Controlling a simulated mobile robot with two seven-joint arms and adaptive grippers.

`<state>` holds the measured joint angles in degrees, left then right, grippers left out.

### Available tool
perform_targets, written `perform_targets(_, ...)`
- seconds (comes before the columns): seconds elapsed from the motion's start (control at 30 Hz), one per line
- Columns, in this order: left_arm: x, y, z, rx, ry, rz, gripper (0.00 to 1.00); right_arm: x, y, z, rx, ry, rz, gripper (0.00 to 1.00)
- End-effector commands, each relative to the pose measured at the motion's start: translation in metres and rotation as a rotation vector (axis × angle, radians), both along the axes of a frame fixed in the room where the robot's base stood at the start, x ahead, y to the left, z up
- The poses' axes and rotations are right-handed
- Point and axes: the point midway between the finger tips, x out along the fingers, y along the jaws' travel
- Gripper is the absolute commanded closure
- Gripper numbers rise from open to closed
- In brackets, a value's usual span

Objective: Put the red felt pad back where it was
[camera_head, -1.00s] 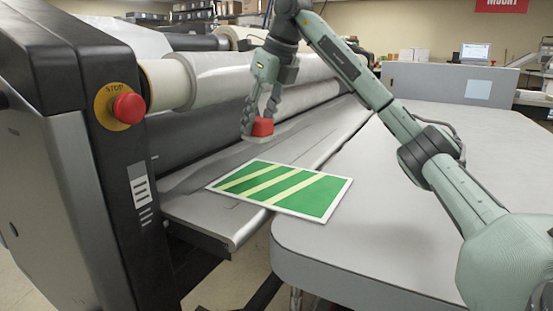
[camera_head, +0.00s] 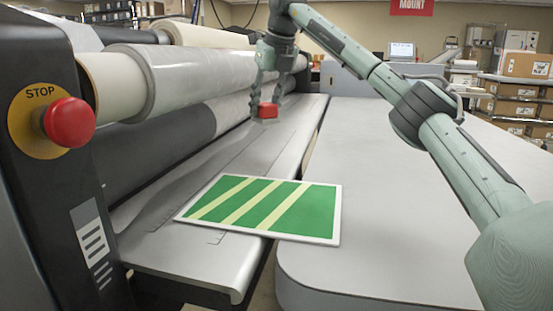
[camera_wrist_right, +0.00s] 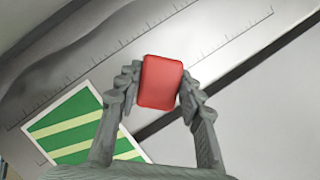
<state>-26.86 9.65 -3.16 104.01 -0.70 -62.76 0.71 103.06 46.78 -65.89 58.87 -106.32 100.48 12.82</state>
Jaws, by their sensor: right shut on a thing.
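The red felt pad (camera_head: 268,109) is a small red block held between the fingertips of my right gripper (camera_head: 267,98). It is above the laminator's metal feed tray (camera_head: 190,262), beyond the green striped board. In the right wrist view the pad (camera_wrist_right: 161,82) sits between both fingers (camera_wrist_right: 158,88), with the ruler-marked tray and a dark gap beneath it. The height of the pad over the tray is hard to tell. My left gripper is in neither view.
A green board with pale stripes (camera_head: 262,208) lies across the feed tray and reaches toward the grey table (camera_head: 390,190), which is otherwise clear. Large rollers (camera_head: 190,80) run along the left. A red stop button (camera_head: 69,122) is on the laminator's near end.

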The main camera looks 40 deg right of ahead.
Motion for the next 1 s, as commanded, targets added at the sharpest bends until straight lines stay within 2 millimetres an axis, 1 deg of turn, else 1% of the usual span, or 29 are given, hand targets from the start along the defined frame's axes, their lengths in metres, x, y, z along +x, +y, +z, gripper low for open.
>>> perform_targets(0.07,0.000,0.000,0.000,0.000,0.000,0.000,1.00,0.001,-0.001,-0.004,-0.002,0.000,-0.005,0.86)
perform_targets(0.33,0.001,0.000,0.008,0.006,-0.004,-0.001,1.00,0.001,-0.002,-0.052,-0.003,0.001,-0.007,0.86)
perform_targets(0.57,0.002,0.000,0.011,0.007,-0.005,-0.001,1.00,0.001,-0.002,-0.070,-0.003,0.001,-0.007,0.86)
perform_targets(0.73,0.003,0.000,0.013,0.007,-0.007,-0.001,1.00,0.000,-0.002,-0.094,-0.003,0.002,-0.007,0.86)
perform_targets(0.8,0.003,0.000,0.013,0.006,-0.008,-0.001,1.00,0.001,-0.002,-0.099,-0.002,-0.001,-0.006,0.86)
perform_targets(1.0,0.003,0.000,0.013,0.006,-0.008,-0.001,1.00,0.001,-0.001,-0.099,-0.002,-0.002,-0.006,0.86)
